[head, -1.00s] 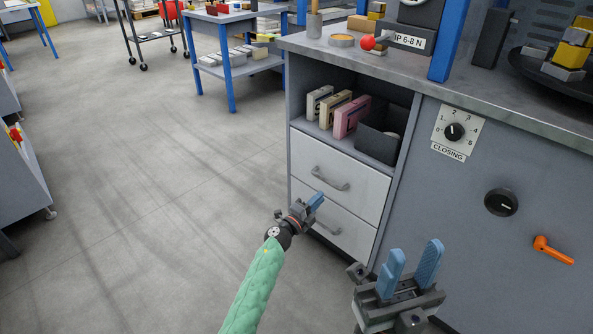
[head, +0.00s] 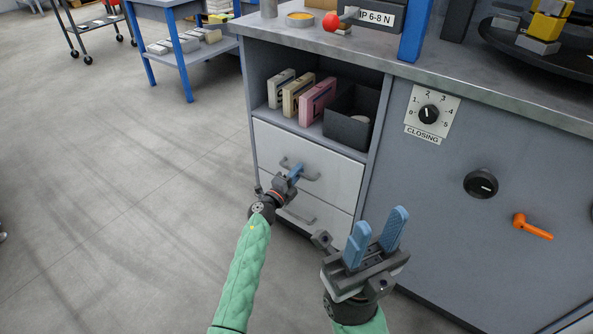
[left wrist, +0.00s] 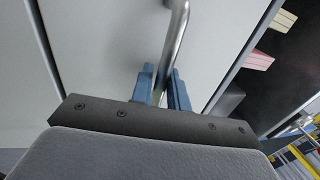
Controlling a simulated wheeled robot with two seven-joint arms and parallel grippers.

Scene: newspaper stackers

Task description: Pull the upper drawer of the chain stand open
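The chain stand is the grey cabinet under the counter, with two pale drawers below an open shelf. The upper drawer (head: 335,177) looks shut, its front flush with the cabinet. Its metal bar handle (head: 311,176) also shows in the left wrist view (left wrist: 177,30). My left gripper (head: 295,173) is at this handle; in the left wrist view the bar runs between its blue fingers (left wrist: 162,88), which stand close to it. Whether they grip it I cannot tell. My right gripper (head: 376,238) is open and empty, in front of the cabinet, right of the drawers.
The lower drawer (head: 335,217) with its own handle is below, partly behind my left arm. The shelf above holds several boxes (head: 316,100) and a dark bin (head: 348,132). A dial (head: 429,114), black knob (head: 481,184) and orange lever (head: 532,227) are on the right panel. Floor at left is clear.

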